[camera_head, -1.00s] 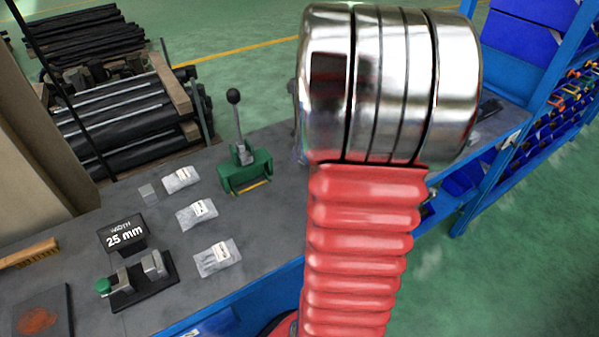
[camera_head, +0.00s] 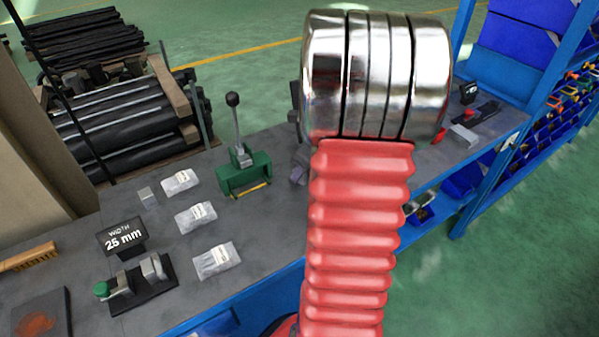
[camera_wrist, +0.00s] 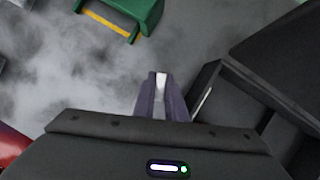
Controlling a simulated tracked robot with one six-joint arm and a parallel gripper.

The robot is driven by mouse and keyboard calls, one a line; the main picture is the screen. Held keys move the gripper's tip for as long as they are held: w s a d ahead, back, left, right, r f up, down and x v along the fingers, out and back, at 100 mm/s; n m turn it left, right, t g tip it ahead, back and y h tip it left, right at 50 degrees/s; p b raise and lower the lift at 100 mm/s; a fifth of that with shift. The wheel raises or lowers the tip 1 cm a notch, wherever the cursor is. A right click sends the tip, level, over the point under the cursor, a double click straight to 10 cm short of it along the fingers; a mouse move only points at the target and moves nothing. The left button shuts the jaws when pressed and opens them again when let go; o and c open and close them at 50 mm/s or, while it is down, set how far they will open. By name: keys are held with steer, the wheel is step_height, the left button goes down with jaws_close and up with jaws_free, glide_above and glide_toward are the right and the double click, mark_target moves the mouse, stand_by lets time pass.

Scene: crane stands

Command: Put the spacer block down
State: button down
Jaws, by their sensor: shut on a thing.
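In the wrist view my gripper (camera_wrist: 160,84) has its dark purple fingers close together on a small pale grey piece (camera_wrist: 161,86), which I take to be the spacer block. Only a narrow part of it shows between the fingers. Grey bench top lies around the fingertips; I cannot tell whether the block touches it. In the head view my arm hides most of the gripper. Another small grey block (camera_head: 147,196) lies on the bench at left, behind a "WIDTH 25 mm" sign (camera_head: 121,237). A small vise with a green knob (camera_head: 152,270) stands in front of the sign.
The green lever press (camera_head: 243,178) stands left of my arm; its green base shows in the wrist view (camera_wrist: 140,10). A dark open box (camera_wrist: 215,98) is close right of the fingers. Several labelled bags (camera_head: 216,260) lie at left. A light grey block (camera_head: 463,135) lies far right.

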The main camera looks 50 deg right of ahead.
steer(key=c, duration=1.8)
jaws_free()
steer(key=v, duration=1.2)
steer(key=shift+d+r, duration=0.1)
steer(key=shift+w, duration=0.1)
